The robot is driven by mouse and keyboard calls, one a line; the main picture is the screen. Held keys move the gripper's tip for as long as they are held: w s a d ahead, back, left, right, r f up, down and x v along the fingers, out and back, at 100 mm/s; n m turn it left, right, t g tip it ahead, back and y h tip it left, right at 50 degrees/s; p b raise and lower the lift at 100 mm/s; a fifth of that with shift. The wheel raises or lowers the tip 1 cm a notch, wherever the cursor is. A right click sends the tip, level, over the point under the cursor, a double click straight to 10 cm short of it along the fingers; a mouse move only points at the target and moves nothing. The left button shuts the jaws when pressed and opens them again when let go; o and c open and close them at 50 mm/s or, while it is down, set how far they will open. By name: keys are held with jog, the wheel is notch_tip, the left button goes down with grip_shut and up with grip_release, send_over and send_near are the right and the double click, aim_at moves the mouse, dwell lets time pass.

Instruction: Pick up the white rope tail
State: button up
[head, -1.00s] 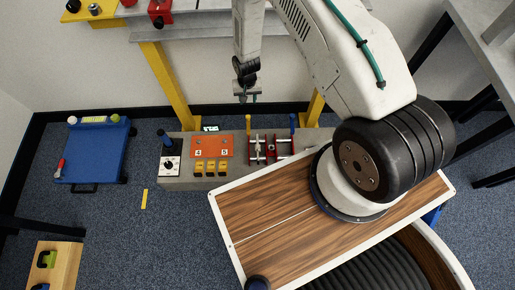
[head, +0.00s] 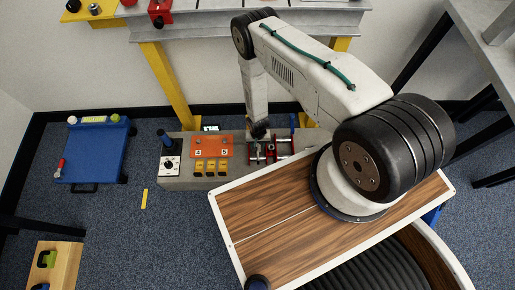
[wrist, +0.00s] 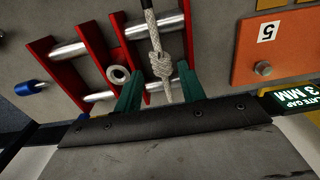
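The white rope (wrist: 151,22) shows in the wrist view, running over a silver bar between red uprights to a knot. Below the knot, the white rope tail (wrist: 168,92) hangs between the two green fingers of my gripper (wrist: 156,88). The fingers are apart, with visible gaps beside the tail, so my gripper is open around it. In the head view my gripper is low over the red rope fixture (head: 270,150), and the rope is too small or hidden there.
An orange numbered plate (head: 212,146) is left of the fixture, with a lit gap display (wrist: 300,98) nearby. A joystick box (head: 169,162) stands further left. A blue pin (wrist: 30,87) and a metal ring (wrist: 119,74) are close to the fingers. A wood-topped table (head: 265,222) lies in front.

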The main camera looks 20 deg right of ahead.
aim_at(258, 146)
notch_tip(258, 146, down, 3)
jog(key=shift+w+f, duration=0.1)
jog(key=shift+f, duration=0.1)
jog(key=shift+c, duration=0.3)
jog(key=c, duration=0.7)
jog(key=shift+r, duration=0.15)
